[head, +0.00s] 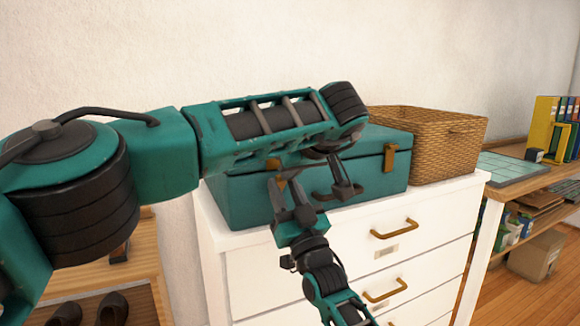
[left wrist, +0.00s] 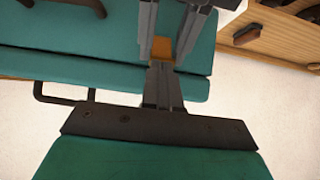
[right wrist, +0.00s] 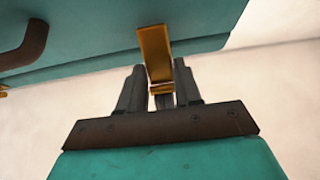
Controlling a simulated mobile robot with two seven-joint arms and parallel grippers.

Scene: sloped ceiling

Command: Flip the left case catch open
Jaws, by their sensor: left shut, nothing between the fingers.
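The teal case (head: 370,182) lies shut on the white dresser. Its left catch (head: 280,182) is a brass tab on the front, partly hidden; the right catch (head: 389,157) is clear. My right gripper (head: 288,190) reaches up to the left catch from the front. In the right wrist view its fingers (right wrist: 158,88) stand apart with the brass catch (right wrist: 154,52) between or just before them; contact is unclear. In the left wrist view my left gripper (left wrist: 164,72) is shut and empty, close to the left catch (left wrist: 186,48). My left forearm hides part of the lid.
The dark case handle (head: 322,194) is right of the left catch. A wicker basket (head: 440,140) stands right of the case on the dresser (head: 345,240). A wall rises behind. A wooden shelf (head: 150,270) with shoes is at the left, and a desk at the right.

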